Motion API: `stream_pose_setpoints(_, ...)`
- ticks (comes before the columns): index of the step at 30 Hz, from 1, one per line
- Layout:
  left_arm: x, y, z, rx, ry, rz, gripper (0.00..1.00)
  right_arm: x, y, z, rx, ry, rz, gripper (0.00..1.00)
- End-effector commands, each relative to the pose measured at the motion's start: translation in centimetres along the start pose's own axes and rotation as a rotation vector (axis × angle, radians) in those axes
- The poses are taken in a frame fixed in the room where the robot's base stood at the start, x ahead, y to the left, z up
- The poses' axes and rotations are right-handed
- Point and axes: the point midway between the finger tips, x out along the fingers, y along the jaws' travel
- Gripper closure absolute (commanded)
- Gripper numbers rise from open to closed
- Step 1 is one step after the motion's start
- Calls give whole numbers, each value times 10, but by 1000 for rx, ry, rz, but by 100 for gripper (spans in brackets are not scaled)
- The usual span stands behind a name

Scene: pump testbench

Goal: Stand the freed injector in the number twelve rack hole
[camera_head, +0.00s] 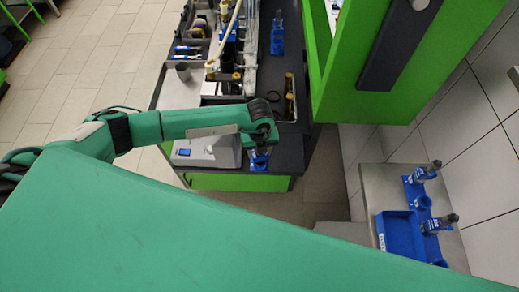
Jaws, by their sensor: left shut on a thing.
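My left gripper (258,148) is over the front end of the dark bench, at a small blue holder (258,162). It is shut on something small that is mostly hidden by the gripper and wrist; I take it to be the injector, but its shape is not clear. A blue rack (412,236) lies on the metal table at the right. Two dark-topped injectors (428,171) (440,223) stand in its blue parts. Hole numbers are too small to read, so I cannot tell which hole is number twelve. My right gripper is not in view.
The dark bench (292,160) has a grey box (205,152) beside my wrist. A green cabinet (345,75) overhangs the right. Floor separates bench and metal table (380,180).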

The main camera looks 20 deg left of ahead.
Motion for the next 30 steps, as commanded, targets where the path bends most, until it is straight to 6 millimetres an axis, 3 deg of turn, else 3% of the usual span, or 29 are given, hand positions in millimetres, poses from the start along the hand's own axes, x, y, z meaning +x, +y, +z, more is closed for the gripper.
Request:
stream_pose_setpoints(10,7,0,0,0,0,-1,100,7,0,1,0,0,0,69)
stream_pose_setpoints(11,7,0,0,0,0,-1,51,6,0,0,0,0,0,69)
stream_pose_setpoints(12,6,0,0,0,0,-1,44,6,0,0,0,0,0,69)
stream_pose_setpoints(21,6,0,0,0,0,0,44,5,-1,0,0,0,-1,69)
stream_pose_setpoints(30,-18,0,0,0,0,-1,44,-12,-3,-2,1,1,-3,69)
